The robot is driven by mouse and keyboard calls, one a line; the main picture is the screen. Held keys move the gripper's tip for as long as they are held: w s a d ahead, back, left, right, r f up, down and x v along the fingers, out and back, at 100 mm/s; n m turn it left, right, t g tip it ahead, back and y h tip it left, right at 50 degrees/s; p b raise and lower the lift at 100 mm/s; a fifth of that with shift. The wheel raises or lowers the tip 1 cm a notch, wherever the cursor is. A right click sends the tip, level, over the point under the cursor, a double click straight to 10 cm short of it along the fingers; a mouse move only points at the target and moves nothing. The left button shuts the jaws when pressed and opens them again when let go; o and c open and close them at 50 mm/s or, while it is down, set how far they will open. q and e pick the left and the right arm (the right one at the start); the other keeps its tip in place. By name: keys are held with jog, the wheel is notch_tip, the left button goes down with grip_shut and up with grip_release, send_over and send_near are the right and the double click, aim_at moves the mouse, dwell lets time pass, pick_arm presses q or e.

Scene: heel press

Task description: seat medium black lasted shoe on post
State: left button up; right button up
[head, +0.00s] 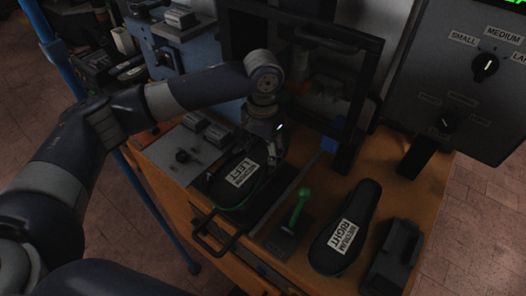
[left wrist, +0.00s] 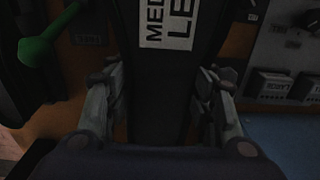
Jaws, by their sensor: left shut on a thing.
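A black lasted shoe (head: 228,192) with a white MEDIUM LEFT label lies label up in front of the dark press frame. My left gripper (head: 265,148) reaches down over its far end. In the left wrist view the same shoe (left wrist: 160,75) runs between the two fingers of my left gripper (left wrist: 160,90), which is shut on it. A second black shoe (head: 350,215), labelled MEDIUM RIGHT, lies apart at the right on the bench. I cannot make out the post, nor whether the held shoe rests on anything. My right gripper is out of view.
A green-knobbed lever (head: 299,207) stands between the two shoes. The press frame (head: 362,90) rises behind. A control panel (head: 465,75) with SMALL and MEDIUM dial marks is at the right. A grey button box (head: 178,160) is left of the held shoe; a black handle (head: 214,243) is in front.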

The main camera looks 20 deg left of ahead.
pick_arm(q)
jog(key=shift+f, duration=0.15)
jog(key=o, duration=1.4)
jog(key=shift+f, duration=0.1)
jog(key=shift+r, duration=0.25)
notch_tip(320, 180, up, 12)
jog(key=shift+f, duration=0.2)
jog(key=shift+s+f, duration=0.1)
